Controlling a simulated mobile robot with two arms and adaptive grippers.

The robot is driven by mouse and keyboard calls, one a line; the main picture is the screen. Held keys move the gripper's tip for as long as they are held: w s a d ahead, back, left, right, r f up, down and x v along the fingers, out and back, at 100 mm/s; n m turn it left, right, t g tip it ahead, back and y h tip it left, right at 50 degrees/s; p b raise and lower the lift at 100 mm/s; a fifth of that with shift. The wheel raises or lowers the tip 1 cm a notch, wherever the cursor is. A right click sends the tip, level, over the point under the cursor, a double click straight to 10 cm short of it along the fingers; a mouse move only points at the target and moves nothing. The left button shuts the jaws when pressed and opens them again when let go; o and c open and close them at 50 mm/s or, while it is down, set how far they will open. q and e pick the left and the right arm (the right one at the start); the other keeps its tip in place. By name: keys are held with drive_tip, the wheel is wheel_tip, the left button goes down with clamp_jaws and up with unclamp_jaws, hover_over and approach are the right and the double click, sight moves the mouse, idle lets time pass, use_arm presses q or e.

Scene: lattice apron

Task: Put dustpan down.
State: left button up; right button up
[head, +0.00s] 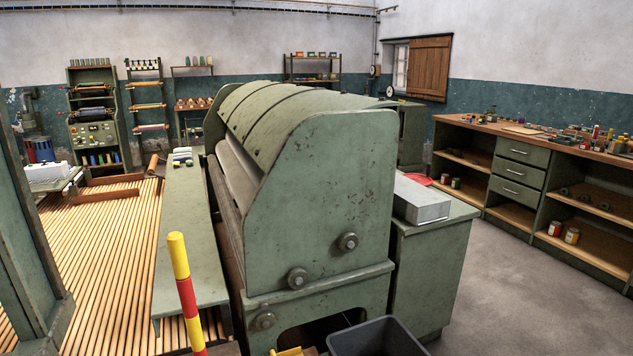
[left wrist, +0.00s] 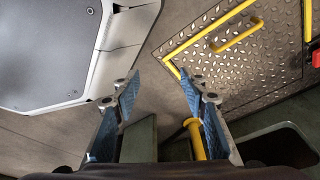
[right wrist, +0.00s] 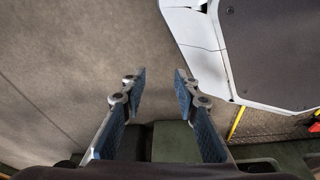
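No dustpan can be made out for sure. A flat red thing (head: 418,179), partly hidden behind a grey box, lies on the green cabinet beside the machine; I cannot tell whether it is the dustpan. My left gripper (left wrist: 159,83) is open, with nothing between its blue-padded fingers in the left wrist view. My right gripper (right wrist: 160,72) is also open and empty, above bare floor in the right wrist view. Neither gripper shows in the head view.
A large green machine (head: 320,200) fills the middle. A dark bin (head: 378,340) and a red-yellow post (head: 185,290) stand close in front. The grey box (head: 421,203) sits on the cabinet. A long workbench (head: 520,140) lines the right; floor before it is clear. A diamond-plate panel (left wrist: 225,65) has yellow edging.

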use_arm(q)
drive_tip(key=s+a+g+p, duration=0.1)
drive_tip(key=s, duration=0.6)
drive_tip(key=shift+a+r+g, duration=0.25)
drive_tip(key=shift+a+g, duration=0.15)
use_arm(e)
drive_tip(key=s+d+g, duration=0.1)
drive_tip(key=s, duration=0.6)
drive_tip(key=shift+s+d+r+g, duration=0.15)
drive_tip(key=shift+d+r+g, duration=0.1)
drive_tip(key=shift+d+g, duration=0.15)
use_arm(q)
drive_tip(key=shift+s, duration=0.1)
